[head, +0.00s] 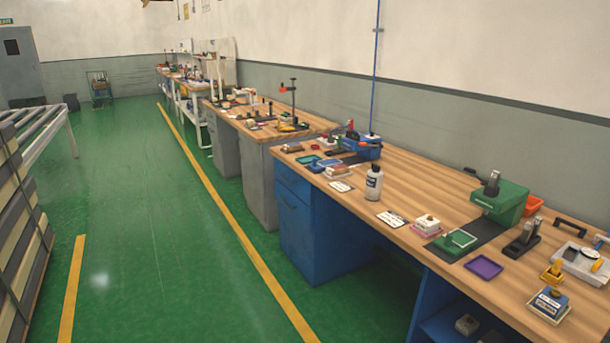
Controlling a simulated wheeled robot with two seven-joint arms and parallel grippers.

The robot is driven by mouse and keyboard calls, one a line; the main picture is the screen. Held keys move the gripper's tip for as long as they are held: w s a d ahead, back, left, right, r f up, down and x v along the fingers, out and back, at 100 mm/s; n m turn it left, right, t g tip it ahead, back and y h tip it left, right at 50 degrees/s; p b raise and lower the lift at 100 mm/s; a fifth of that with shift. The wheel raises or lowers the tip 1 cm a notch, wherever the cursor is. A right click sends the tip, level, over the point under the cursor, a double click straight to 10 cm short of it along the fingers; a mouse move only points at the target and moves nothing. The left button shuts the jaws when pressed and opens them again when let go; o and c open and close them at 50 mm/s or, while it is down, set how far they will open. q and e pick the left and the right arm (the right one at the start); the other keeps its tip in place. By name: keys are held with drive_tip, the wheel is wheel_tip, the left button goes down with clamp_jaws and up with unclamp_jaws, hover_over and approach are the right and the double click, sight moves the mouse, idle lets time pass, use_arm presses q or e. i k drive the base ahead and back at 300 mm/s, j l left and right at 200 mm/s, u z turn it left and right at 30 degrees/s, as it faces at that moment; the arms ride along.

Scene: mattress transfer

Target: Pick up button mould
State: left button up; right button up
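I cannot tell for certain which item is the button mould. Several small mould-like blocks lie on the long wooden workbench (430,180) at the right. A blue and white labelled block (549,304) lies near the front edge at the lower right. A small yellow piece (551,274) stands behind it. A shallow green tray (457,241) lies on a dark mat, with a purple tray (484,267) beside it. Neither of my grippers is in view.
A green machine (507,204), a black hand tool (523,239) and a white bottle (374,184) stand on the bench. More cluttered benches run along the wall. Stacked mattresses (20,215) stand at the left. The green floor (160,230) between is clear.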

sight(375, 180)
drive_tip(key=i+j+u, duration=0.1)
drive_tip(key=i, duration=0.8)
drive_tip(key=i+j+u, duration=0.15)
drive_tip(key=i, duration=0.75)
drive_tip(key=i+j+z, duration=0.1)
drive_tip(key=i+z, duration=0.35)
drive_tip(key=i+j+z, duration=0.2)
drive_tip(key=i+z, duration=0.25)
drive_tip(key=i+j+z, duration=0.25)
drive_tip(key=z, duration=0.2)
drive_tip(key=i+j+z, duration=0.25)
drive_tip(key=j+z, duration=0.2)
